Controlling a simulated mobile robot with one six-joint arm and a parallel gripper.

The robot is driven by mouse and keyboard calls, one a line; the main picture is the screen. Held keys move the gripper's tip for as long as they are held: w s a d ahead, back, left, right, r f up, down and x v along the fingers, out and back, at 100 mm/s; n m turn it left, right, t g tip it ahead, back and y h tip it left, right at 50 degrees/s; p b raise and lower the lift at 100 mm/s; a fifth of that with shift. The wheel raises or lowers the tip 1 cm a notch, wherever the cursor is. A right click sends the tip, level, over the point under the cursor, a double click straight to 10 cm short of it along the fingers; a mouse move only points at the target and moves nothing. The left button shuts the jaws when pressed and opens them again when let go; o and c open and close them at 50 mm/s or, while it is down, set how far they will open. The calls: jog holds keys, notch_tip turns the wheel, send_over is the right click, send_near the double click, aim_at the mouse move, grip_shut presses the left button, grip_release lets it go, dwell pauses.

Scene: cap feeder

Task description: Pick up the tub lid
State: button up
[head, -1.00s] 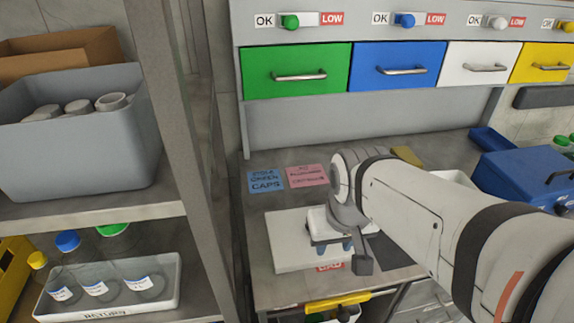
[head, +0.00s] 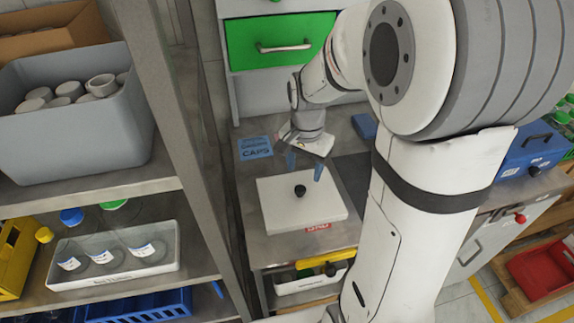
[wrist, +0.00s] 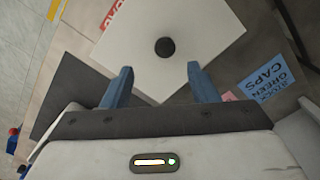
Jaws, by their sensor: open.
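The tub lid (head: 304,213) is a flat white square with a round black knob (head: 300,191) in its middle. It lies on the grey worktop, and a red label shows at its front edge. It also shows in the wrist view (wrist: 196,40), with its black knob (wrist: 165,47) ahead of the fingertips. My gripper (head: 304,166) is open and empty, with its blue fingers above the lid's back edge, apart from the knob. In the wrist view my gripper's two fingers (wrist: 160,70) stand wide apart, on either side of the knob's line.
A blue note (head: 255,148) lies behind the lid at left. A dark mat (head: 352,180) lies to the lid's right. A shelf post (head: 165,110) stands at left, beside a grey bin (head: 70,130). A green drawer (head: 278,42) is above the worktop.

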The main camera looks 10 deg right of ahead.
aim_at(300, 188)
jog(key=shift+w+f, duration=0.2)
jog(key=shift+f, duration=0.2)
jog(key=f, duration=0.7)
jog(key=shift+w+a+f+p, duration=0.1)
jog(key=shift+w+a+p, duration=0.05)
jog(key=shift+a+p, duration=0.15)
jog(key=c, duration=1.1)
